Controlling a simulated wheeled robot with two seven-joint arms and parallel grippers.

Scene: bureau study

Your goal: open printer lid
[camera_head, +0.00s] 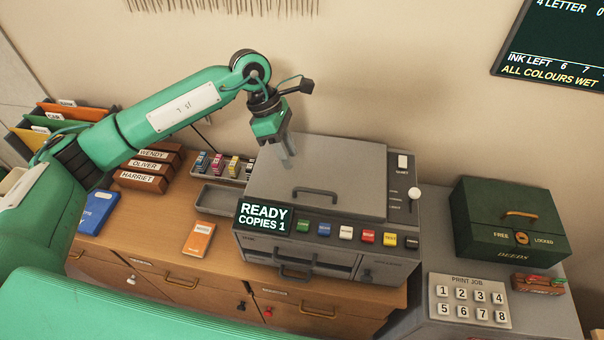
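The grey printer (400,250) stands on the wooden bureau, with a lit panel reading READY, COPIES 1 and a row of coloured buttons. Its flat lid (345,165) looks shut, with a dark handle (315,192) near its front edge. My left gripper (287,160) points down over the lid's left back part, behind and left of the handle. Its fingers look close together, and I cannot tell whether they touch the lid. Nothing shows held in it. My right gripper is not in view.
Ink cartridges (220,165) and a grey tray (217,200) are left of the printer. An orange notebook (199,239) lies in front of the tray. A green deeds box (508,218) and a numbered keypad (468,301) stand to the right. The wall is close behind.

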